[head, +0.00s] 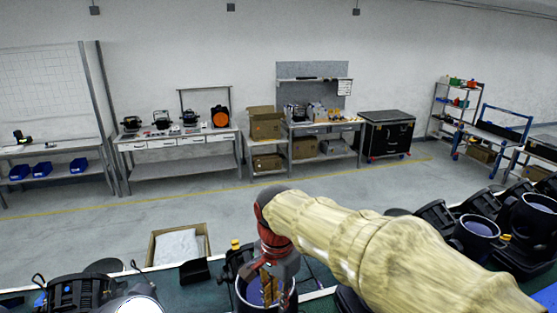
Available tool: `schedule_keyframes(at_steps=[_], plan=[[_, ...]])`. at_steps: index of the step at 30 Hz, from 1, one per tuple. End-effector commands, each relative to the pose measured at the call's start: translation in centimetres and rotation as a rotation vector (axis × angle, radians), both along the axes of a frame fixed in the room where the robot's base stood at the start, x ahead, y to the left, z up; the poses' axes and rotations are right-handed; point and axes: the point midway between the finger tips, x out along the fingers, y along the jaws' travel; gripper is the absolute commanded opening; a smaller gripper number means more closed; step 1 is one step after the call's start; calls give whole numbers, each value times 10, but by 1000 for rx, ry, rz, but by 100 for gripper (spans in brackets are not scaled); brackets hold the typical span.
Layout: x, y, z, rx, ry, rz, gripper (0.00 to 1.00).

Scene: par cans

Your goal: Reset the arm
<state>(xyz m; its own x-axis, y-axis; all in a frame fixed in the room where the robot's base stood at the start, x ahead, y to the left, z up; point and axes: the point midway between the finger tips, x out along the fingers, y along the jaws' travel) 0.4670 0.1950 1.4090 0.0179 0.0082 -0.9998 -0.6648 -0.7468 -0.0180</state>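My arm, in a pale yellow cover, reaches in from the lower right of the head view. My gripper (268,284) hangs down from its red and black wrist, low in the middle of the view. Its fingers are over or in the mouth of a dark par can (243,300). I cannot tell whether the fingers touch the can or hold anything. The finger gap is too small and dark to read.
More black par cans (480,227) crowd the green bench at the right. Others (80,292) stand at the lower left. A box with white lining (180,245) is beyond the bench edge. Workbenches (180,140) and a black case (387,134) line the far wall, with open floor between.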

Motion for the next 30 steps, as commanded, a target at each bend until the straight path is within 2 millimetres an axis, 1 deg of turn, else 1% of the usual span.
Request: schedule_keyframes(at_steps=[1,2,5,6,8,9,13,18,24,27,30], plan=[[-8,-4,-3,1,-9,104,18],[-13,-8,-7,2,-17,171,18],[-31,-27,-23,3,-55,384,18],[-39,-37,-32,1,-73,466,18],[-53,-54,-46,-6,-108,579,18],[-63,-66,-56,-13,-134,648,18],[-91,-99,-87,-45,-207,803,18],[-125,-135,-128,-94,-289,881,18],[-158,-167,-174,-142,-372,814,18],[-168,-179,-188,-163,-408,771,18],[-170,-187,-191,-182,-444,738,18]])
